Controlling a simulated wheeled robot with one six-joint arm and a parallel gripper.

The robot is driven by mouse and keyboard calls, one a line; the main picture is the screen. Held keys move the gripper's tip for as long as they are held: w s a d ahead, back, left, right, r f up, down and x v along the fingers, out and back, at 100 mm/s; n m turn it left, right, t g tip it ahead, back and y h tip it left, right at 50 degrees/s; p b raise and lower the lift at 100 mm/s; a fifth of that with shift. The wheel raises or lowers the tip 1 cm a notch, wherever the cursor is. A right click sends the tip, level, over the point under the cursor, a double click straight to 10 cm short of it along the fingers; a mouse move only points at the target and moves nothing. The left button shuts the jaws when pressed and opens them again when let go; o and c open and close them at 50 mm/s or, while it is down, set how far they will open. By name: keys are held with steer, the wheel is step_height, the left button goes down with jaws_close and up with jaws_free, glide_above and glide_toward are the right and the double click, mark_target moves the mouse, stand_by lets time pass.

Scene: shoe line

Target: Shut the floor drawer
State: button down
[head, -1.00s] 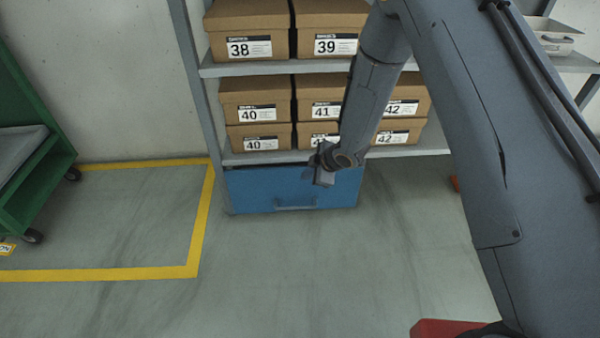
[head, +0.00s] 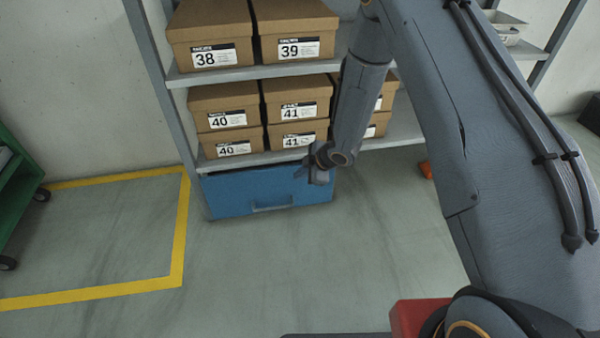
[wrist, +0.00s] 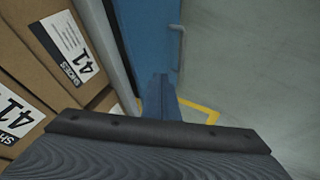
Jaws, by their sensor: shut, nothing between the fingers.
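The blue floor drawer (head: 235,193) sits at the foot of the shelf rack, below the lowest shelf board, with a handle (head: 272,206) on its front. A dark gap shows along its top edge; how far it stands out is hard to judge. My gripper (head: 318,176) is shut and empty, in front of the right part of the drawer. In the wrist view the fingers (wrist: 160,97) lie over the blue drawer front (wrist: 152,35), with the handle to their right. I cannot tell whether they touch it.
Brown shoe boxes (head: 225,118) stand on the rack shelves (head: 225,75) above the drawer. A yellow floor line (head: 182,235) runs left of the rack. A green cart (head: 15,195) stands at the far left. The floor in front of the drawer is clear.

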mark_target(283, 175)
steer(key=w+a+f+b, duration=0.1)
steer(key=w+a+f, duration=0.1)
steer(key=w+f, duration=0.1)
steer(key=w+a+f+b, duration=0.1)
steer(key=w+f, duration=0.1)
steer(key=shift+w+a+f+b, duration=0.1)
steer(key=shift+w+a+b, duration=0.05)
steer(key=shift+a+b, duration=0.15)
steer(key=shift+w, duration=0.55)
